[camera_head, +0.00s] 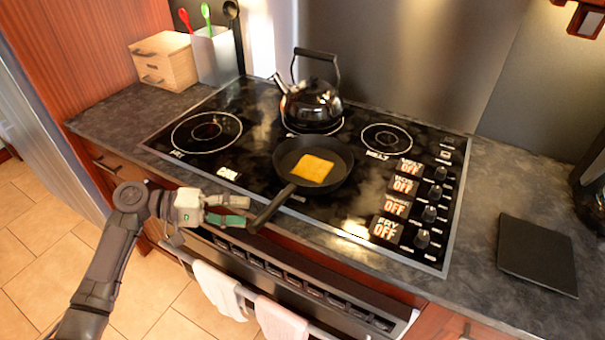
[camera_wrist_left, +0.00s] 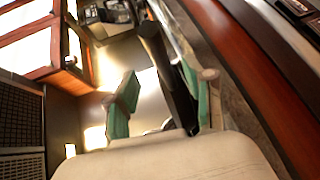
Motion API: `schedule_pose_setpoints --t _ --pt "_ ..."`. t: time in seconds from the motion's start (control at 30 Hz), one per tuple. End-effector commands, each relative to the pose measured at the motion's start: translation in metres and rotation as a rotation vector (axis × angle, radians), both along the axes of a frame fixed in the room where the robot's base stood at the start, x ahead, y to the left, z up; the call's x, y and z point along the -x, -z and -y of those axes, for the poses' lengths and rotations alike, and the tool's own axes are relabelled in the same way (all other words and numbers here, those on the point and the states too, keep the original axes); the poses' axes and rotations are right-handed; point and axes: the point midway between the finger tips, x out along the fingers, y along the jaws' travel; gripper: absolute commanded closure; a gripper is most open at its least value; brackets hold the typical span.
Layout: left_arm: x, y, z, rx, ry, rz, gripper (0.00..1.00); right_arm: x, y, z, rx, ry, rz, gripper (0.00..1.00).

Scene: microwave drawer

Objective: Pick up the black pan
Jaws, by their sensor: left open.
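The black pan (camera_head: 336,176) sits on the cooktop's front middle area, with a yellow-orange square piece (camera_head: 313,167) in it. Its handle (camera_head: 272,207) points toward the front left, past the counter edge. My left gripper (camera_head: 242,211) is open at the handle's end, with green finger pads. In the left wrist view, the dark handle (camera_wrist_left: 168,75) shows between the two separated fingers (camera_wrist_left: 160,98). I cannot tell whether either finger touches it. My right gripper is in neither view.
A black kettle (camera_head: 312,103) stands behind the pan on the black cooktop (camera_head: 247,159). A wooden box (camera_head: 163,62) and white utensil holder (camera_head: 214,55) are at back left. A dark flat slab (camera_head: 537,255) lies on the right counter. Towels (camera_head: 219,289) hang below.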

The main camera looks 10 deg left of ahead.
Motion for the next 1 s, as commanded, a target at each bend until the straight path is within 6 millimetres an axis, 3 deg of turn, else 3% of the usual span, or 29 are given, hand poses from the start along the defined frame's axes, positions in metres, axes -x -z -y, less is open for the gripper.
schedule_pose_setpoints --t 0.1,0.23,0.53,0.87,1.0 --pt "-0.005 0.001 0.019 0.005 0.002 -0.002 0.47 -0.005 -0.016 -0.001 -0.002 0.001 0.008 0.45" --pt "-0.009 0.008 0.034 0.002 0.002 -0.001 0.47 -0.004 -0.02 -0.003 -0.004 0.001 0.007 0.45" --pt "-0.011 0.012 0.039 0.0 0.0 0.0 0.47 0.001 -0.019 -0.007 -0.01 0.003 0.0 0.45" --pt "-0.011 0.012 0.039 0.0 0.0 0.0 1.0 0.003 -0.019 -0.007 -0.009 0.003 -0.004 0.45" --pt "-0.011 0.012 0.039 0.0 0.0 -0.001 1.0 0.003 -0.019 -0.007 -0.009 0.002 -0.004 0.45"
